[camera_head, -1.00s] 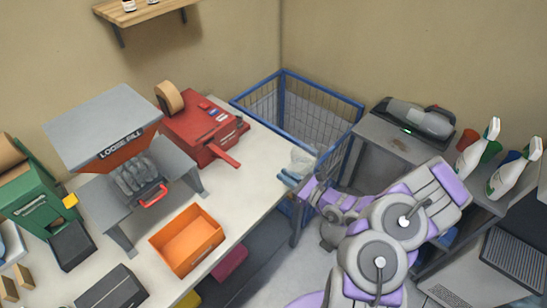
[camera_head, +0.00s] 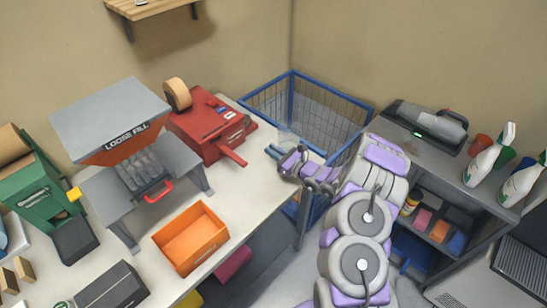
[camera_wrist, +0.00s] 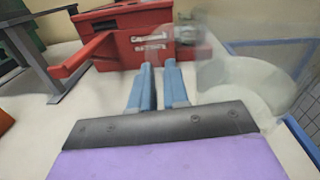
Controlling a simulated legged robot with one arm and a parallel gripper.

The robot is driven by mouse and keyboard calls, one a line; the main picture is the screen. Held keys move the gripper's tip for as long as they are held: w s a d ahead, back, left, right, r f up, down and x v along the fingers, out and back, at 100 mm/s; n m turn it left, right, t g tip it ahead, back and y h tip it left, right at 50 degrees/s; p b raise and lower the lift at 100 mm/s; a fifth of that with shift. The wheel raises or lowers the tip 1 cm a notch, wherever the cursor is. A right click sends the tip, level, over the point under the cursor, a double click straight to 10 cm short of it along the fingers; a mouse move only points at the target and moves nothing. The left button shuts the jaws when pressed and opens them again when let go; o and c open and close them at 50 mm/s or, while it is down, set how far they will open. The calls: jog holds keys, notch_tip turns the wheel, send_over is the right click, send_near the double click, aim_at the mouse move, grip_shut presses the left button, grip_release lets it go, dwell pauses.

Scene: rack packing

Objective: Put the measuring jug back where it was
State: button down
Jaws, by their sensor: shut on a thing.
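The measuring jug is clear and hard to make out. In the wrist view the jug (camera_wrist: 245,88) shows as a see-through shape right of the blue fingers, its edges blurred. In the head view the jug (camera_head: 288,138) is a faint clear shape by the fingertips, near the right end of the white table. My gripper (camera_head: 273,152) is shut on the jug; its blue fingers also show in the wrist view (camera_wrist: 158,72), close together. I cannot tell whether the jug touches the table.
A red machine (camera_head: 212,126) with a lever stands left of my gripper. A blue wire cage (camera_head: 315,110) is behind and to the right. An orange bin (camera_head: 190,238) and the loose-fill hopper (camera_head: 110,110) stand further left. The grey shelf unit (camera_head: 470,180) is right, with spray bottles.

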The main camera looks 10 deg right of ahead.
notch_tip(320, 180, down, 3)
jog(key=shift+r, duration=0.1)
jog(key=c, duration=1.1)
grip_release()
